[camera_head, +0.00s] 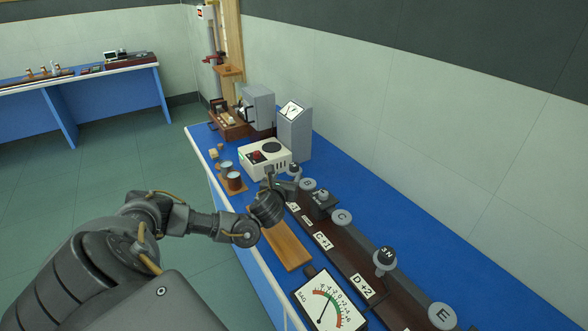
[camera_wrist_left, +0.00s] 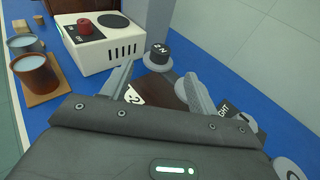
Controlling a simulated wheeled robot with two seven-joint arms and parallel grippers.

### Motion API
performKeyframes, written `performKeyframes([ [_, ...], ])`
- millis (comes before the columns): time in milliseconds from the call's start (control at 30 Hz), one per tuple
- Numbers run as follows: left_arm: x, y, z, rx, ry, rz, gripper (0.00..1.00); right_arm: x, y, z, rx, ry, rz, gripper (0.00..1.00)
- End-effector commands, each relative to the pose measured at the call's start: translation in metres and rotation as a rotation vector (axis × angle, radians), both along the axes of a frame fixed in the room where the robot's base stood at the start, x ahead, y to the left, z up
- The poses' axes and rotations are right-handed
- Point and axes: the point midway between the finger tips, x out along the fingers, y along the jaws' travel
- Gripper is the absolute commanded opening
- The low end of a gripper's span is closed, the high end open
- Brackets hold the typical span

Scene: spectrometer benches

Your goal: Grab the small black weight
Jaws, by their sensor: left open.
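A small black weight (camera_wrist_left: 159,53) with white lettering stands upright on a round grey pad in the left wrist view, just beyond my left fingertips. In the head view it (camera_head: 294,169) is partly hidden by my gripper. My left gripper (camera_head: 281,183) is over the far end of the dark brown rail. In the wrist view my left gripper (camera_wrist_left: 160,74) has its fingers spread, with nothing between them. Another black piece (camera_head: 385,257) with a white letter stands on a grey pad nearer the front. My right gripper is out of view.
The long rail (camera_head: 338,258) has lettered grey pads and label plates. A dial meter (camera_head: 326,303) and a wooden board (camera_head: 284,248) lie beside it. A white device (camera_head: 264,158) with a red knob and two cups (camera_head: 234,181) stand beyond the gripper. Blue tabletop behind the rail is clear.

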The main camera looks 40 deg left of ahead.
Motion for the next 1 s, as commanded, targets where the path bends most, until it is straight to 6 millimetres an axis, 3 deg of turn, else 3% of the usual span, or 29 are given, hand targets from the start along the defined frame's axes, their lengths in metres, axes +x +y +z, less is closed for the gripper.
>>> performKeyframes([
  [200,0.031,0.016,-0.004,0.002,-0.003,0.001,0.60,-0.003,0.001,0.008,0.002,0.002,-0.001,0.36],
  [567,0.042,0.025,-0.009,-0.002,0.000,0.004,0.60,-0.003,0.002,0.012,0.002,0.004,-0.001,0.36],
  [800,0.066,0.038,-0.015,-0.001,0.000,0.005,0.60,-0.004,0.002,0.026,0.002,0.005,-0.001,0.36],
  [1000,0.081,0.046,-0.021,-0.002,0.000,0.005,0.60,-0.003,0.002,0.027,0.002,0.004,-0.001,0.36],
])
